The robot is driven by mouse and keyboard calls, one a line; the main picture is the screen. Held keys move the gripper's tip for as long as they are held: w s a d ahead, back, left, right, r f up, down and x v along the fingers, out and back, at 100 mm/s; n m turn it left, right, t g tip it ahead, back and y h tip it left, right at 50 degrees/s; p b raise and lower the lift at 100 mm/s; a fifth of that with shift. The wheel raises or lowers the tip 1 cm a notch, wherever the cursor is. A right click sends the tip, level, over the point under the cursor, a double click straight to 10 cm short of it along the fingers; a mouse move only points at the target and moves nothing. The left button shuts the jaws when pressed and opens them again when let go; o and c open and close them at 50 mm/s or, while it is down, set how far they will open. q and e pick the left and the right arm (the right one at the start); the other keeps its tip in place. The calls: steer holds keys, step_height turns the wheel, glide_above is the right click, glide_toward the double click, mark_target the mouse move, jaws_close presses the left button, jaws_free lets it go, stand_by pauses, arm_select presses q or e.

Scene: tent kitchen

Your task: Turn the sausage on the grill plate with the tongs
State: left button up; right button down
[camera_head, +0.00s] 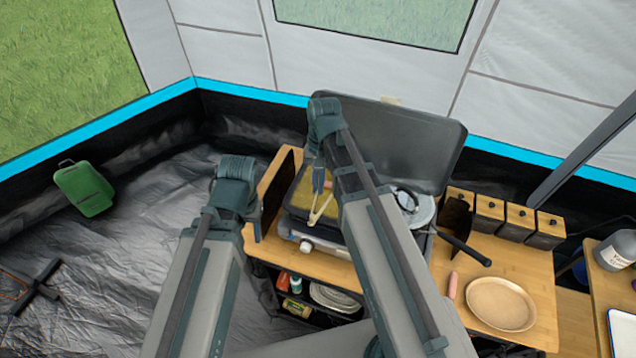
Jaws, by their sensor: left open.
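The grill plate (345,213) sits on the camping stove, a yellowish flat surface partly covered by my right arm. A small pinkish piece, which looks like the sausage (328,184), shows on it beside my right gripper. The pale tongs (322,211) point down over the plate's front left part. My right gripper (318,182) is above them and appears shut on their upper end; the contact is small and partly hidden. My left gripper (254,214) is open and empty, left of the stove by the wooden side panel. I cannot tell whether the tongs touch the sausage.
The stove's grey lid (405,140) stands open behind. A pan with a black handle (465,249) is right of my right arm. A pink sausage-like piece (453,285) and a round plate (501,303) lie on the table at right. Dark canisters (520,222) stand behind them.

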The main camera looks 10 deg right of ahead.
steer(key=shift+f+b, duration=2.1)
steer(key=shift+f, duration=0.25)
steer(key=shift+f+b, duration=0.55)
steer(key=shift+s+a+r, duration=0.15)
steer(key=shift+s+a, duration=0.15)
steer(key=shift+s, duration=0.25)
steer(key=shift+s+a, duration=0.15)
steer(key=shift+s, duration=0.15)
steer(key=shift+s+a, duration=0.2)
stand_by(0.5)
steer(key=shift+r, duration=0.1)
step_height(320, 180, up, 7)
steer(key=p, duration=0.7)
stand_by(0.3)
